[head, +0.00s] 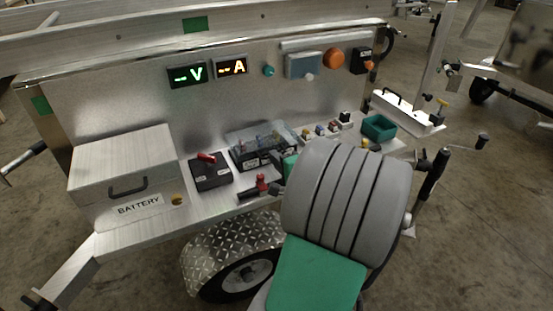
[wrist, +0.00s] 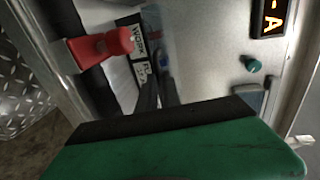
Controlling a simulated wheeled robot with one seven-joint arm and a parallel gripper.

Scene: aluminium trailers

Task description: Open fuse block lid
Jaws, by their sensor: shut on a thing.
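The fuse block (head: 262,158) is a black box with a clear lid (head: 258,133) on the trailer's shelf, right of the black battery switch. Fuses show through the lid, and its exact angle is hard to tell. My gripper (head: 284,168) is at the block's front right side, mostly hidden behind my grey and green arm. In the wrist view, the narrow dark fingers (wrist: 157,94) are close together at the lid's edge, beside the block's white labels (wrist: 140,60). They are shut on the lid; the contact itself is partly hidden by the green gripper body.
A red-handled clamp (head: 261,186) lies at the shelf's front edge, close to my gripper; it also shows in the wrist view (wrist: 104,46). A battery box (head: 122,165) and red-levered switch (head: 209,173) stand left. A green bin (head: 379,128) stands right. The panel rises behind.

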